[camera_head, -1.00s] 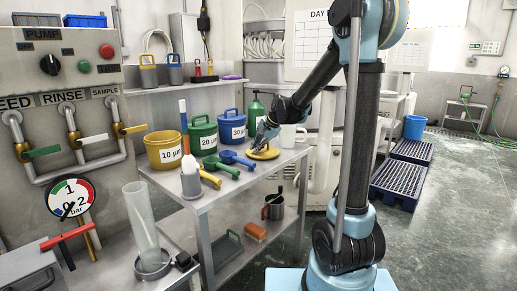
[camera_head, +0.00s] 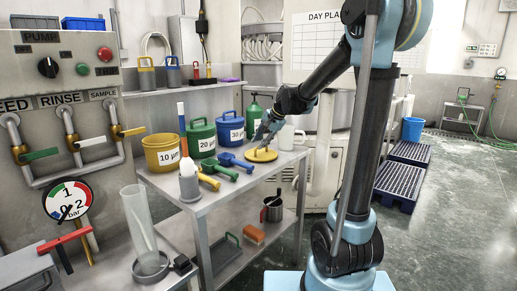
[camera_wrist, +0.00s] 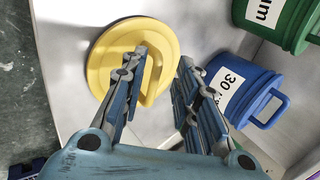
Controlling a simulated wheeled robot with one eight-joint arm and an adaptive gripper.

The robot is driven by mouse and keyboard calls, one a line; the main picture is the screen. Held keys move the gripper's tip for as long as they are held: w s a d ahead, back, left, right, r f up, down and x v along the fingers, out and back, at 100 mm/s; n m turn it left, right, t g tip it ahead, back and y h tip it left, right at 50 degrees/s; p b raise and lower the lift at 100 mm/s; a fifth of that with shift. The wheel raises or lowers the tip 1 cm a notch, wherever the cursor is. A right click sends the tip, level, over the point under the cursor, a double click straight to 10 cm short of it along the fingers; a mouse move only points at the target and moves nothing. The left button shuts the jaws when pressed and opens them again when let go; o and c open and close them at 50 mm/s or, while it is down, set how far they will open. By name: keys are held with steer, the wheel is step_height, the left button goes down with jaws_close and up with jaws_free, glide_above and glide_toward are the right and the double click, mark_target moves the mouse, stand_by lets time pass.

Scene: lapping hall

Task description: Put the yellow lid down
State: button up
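The yellow lid (camera_head: 255,155) lies flat, handle up, on the grey table top near its right edge. It also shows in the wrist view (camera_wrist: 104,62), with its bar handle (camera_wrist: 147,95) standing up. My gripper (camera_head: 268,137) is just above and beside the lid. In the wrist view my gripper (camera_wrist: 163,58) has its two fingers apart, with nothing clamped between them. The left finger covers part of the lid and handle; the right finger is off the lid's right side. I cannot tell whether the left finger touches the handle.
Yellow (camera_head: 162,153), green (camera_head: 201,140) and blue (camera_head: 230,128) tubs stand along the table's back. Green (camera_head: 220,170) and blue (camera_head: 235,160) scoops lie in front. A white jug (camera_head: 287,138) stands close behind my gripper.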

steer(key=v, duration=0.6)
steer(key=s+d+f+n+h, duration=0.1)
steer(key=s+d+f+n, duration=0.1)
steer(key=s+d+f, duration=0.4)
steer(key=s+d+f+n+g+h, duration=0.1)
steer(key=s+d+f, duration=0.5)
steer(key=s, duration=1.1)
steer(key=s+d+f+n+g+h, duration=0.1)
steer(key=s+d+f+n+h, duration=0.2)
steer(key=s+d+f, duration=0.3)
steer(key=s+d+n, duration=0.1)
steer(key=s, duration=0.4)
steer(key=shift+s+d+f+n, duration=0.3)
steer(key=shift+d+f+n, duration=0.05)
steer(key=shift+n, duration=0.05)
